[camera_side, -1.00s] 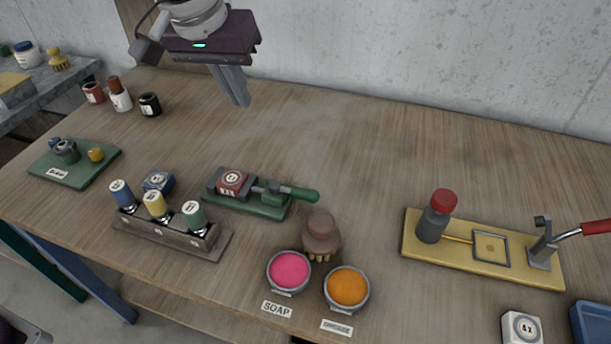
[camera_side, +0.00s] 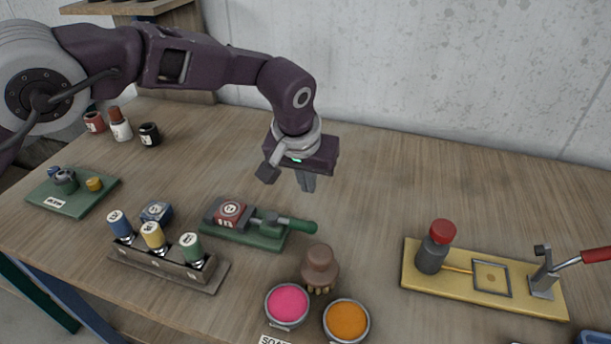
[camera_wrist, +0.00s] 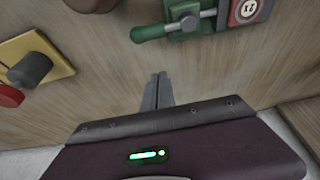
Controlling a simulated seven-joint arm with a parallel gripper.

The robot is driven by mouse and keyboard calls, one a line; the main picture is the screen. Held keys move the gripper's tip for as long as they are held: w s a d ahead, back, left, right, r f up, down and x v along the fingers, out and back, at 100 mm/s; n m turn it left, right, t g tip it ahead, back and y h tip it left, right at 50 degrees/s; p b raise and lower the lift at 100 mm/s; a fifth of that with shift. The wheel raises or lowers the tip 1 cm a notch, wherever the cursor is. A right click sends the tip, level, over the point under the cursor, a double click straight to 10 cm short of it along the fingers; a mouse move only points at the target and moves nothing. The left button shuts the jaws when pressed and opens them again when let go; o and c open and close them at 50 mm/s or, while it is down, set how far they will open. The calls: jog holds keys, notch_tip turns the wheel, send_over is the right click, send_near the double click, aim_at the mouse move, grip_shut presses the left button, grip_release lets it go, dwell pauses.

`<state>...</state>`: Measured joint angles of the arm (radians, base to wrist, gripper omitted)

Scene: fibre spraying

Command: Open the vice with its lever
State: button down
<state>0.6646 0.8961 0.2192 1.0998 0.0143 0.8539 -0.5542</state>
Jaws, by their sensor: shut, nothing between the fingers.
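The green vice (camera_side: 250,232) lies on the bench in the middle of the side view, with a red block (camera_side: 230,212) between its grey jaws. Its green lever (camera_side: 300,225) points to the right. In the wrist view the vice (camera_wrist: 200,18) is at the top, with the lever (camera_wrist: 150,33) pointing left. My gripper (camera_side: 308,187) is above the bench, behind the lever and apart from it. Its fingers (camera_wrist: 157,88) are together and hold nothing.
A brush (camera_side: 320,265) stands right of the vice, behind pink (camera_side: 287,303) and orange (camera_side: 346,319) bowls. A rack (camera_side: 165,262) of spools stands in front left. A yellow board (camera_side: 420,272) with a red-capped bottle (camera_side: 436,247) is at right. The bench behind the vice is clear.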

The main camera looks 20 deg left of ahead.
aim_at(294, 223)
jog(key=x, duration=0.4)
jog(key=s, duration=0.1)
jog(key=s+f, duration=0.1)
jog(key=s, duration=0.1)
jog(key=shift+s+f, duration=0.1)
jog(key=shift+s, duration=0.25)
